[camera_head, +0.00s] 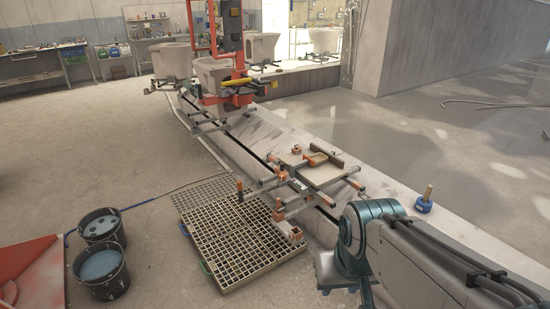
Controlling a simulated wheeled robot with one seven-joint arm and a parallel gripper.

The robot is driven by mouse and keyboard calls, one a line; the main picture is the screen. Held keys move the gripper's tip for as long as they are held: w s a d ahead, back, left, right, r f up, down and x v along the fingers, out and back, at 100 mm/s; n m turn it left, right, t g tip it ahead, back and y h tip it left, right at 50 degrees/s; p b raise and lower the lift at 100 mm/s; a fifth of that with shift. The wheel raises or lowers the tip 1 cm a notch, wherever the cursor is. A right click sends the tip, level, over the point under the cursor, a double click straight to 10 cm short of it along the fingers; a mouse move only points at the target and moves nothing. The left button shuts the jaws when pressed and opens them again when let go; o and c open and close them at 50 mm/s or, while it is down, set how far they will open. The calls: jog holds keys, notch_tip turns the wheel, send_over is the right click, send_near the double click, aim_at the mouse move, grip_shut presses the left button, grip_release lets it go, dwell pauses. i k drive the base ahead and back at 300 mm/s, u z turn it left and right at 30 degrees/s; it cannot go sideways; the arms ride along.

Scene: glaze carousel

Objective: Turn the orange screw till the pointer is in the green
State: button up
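A metal carousel carriage (330,185) stands on the pale raised strip, right of centre. Several small orange parts are on it: an upright one (240,190) at its left end, one at the front corner (296,234), and a curved one on top (316,159). I cannot tell which of them is the orange screw. No pointer or green zone can be made out at this size. My arm (420,260) comes in from the bottom right, with its teal joint near the carriage's right front. My gripper does not show.
A beige floor grating (235,262) lies left of the carriage. Two black buckets of bluish liquid (102,270) stand further left, near a red tray (30,275). A blue block with a wooden peg (424,205) sits on the strip's right.

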aim_at(282, 176)
jog(key=z, duration=0.1)
jog(key=i, duration=1.7)
jog(key=u, duration=0.55)
jog(key=i, duration=0.75)
jog(key=u, duration=0.25)
